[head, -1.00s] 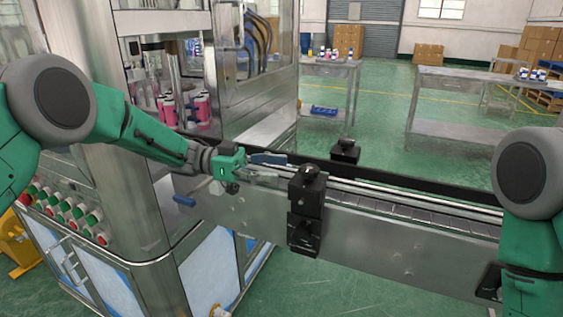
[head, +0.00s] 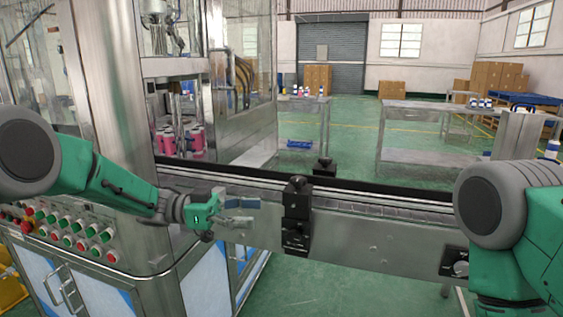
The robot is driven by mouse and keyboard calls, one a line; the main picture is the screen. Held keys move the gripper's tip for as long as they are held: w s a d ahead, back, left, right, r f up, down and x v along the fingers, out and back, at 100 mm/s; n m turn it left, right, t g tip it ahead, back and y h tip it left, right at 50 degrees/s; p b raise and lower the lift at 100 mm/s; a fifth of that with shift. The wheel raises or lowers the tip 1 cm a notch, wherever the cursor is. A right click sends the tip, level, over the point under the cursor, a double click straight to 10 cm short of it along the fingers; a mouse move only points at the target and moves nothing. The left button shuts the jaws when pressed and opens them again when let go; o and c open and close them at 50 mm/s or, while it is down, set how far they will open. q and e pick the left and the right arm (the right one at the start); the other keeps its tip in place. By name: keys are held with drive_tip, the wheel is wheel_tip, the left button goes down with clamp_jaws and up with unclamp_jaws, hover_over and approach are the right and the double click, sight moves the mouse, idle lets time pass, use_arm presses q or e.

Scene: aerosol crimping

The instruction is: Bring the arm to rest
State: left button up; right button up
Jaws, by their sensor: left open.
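My left arm comes in from the left. Its gripper (head: 238,212) is open and empty, with the fingers pointing right, in front of the conveyor's metal side wall. The black clamp block (head: 297,215) on the conveyor stands a little to the right of the fingertips, apart from them. My right arm shows only as upper links at the right edge, and its gripper is out of view.
The conveyor (head: 370,238) runs across from the machine cabinet (head: 115,205). A button panel (head: 80,232) is on the cabinet below my left arm. Pink-banded cans (head: 190,140) stand inside the machine. Steel tables (head: 430,113) stand behind, with green floor between.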

use_arm(q)
wheel_tip(320, 180, down, 15)
drive_tip(key=s+a+n+t+y, duration=0.1)
drive_tip(key=n+t+y, duration=0.2)
drive_tip(key=n+t, duration=0.65)
drive_tip(key=s+a+f+n+y, duration=0.3)
drive_tip(key=s+f+y, duration=0.15)
drive_tip(key=f, duration=0.25)
drive_tip(key=s+a+f+n+y, duration=0.3)
drive_tip(key=s+f, duration=0.2)
drive_tip(key=f, duration=0.1)
drive_tip(key=s+a+f+n+g+y, duration=0.1)
drive_tip(key=s+a+f+g+y, duration=0.1)
drive_tip(key=s+a, duration=0.3)
drive_tip(key=s+a+f+n+g+y, duration=0.1)
drive_tip(key=s+a+f+g+y, duration=0.1)
drive_tip(key=s, duration=1.2)
drive_tip(key=s+a+f+n+g+y, duration=0.1)
drive_tip(key=s+a+f+g+y, duration=0.1)
drive_tip(key=s+a, duration=0.5)
drive_tip(key=s+g+y, duration=0.1)
drive_tip(key=s, duration=0.2)
drive_tip(key=shift+a+f+y, duration=0.35)
drive_tip(key=shift+f, duration=0.05)
drive_tip(key=shift+w, duration=0.2)
